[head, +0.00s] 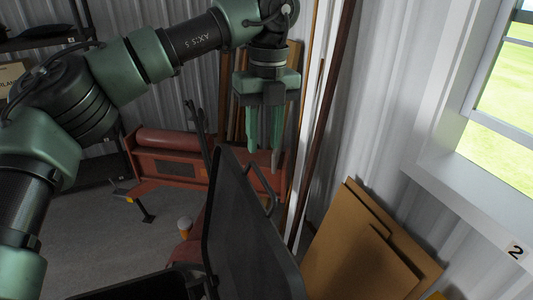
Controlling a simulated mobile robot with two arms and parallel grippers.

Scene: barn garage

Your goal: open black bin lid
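The black bin lid (243,232) stands raised, steeply tilted, in the lower middle of the head view. A bar-shaped handle (271,190) shows at its right edge. Part of the black bin's rim (145,287) shows at the bottom edge; the rest of the bin is out of frame. My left gripper (264,160) points down just above the lid's handle, with its two fingers apart and nothing seen between them. It looks apart from the lid, though the exact depth gap is hard to tell. My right gripper is not in view.
A red machine (170,160) stands behind on the grey floor (90,225). Brown boards (365,250) lean on the white corrugated wall at right, below a window (500,95). Long planks (323,110) stand upright behind the gripper. Dark shelves with a box (12,75) are at left.

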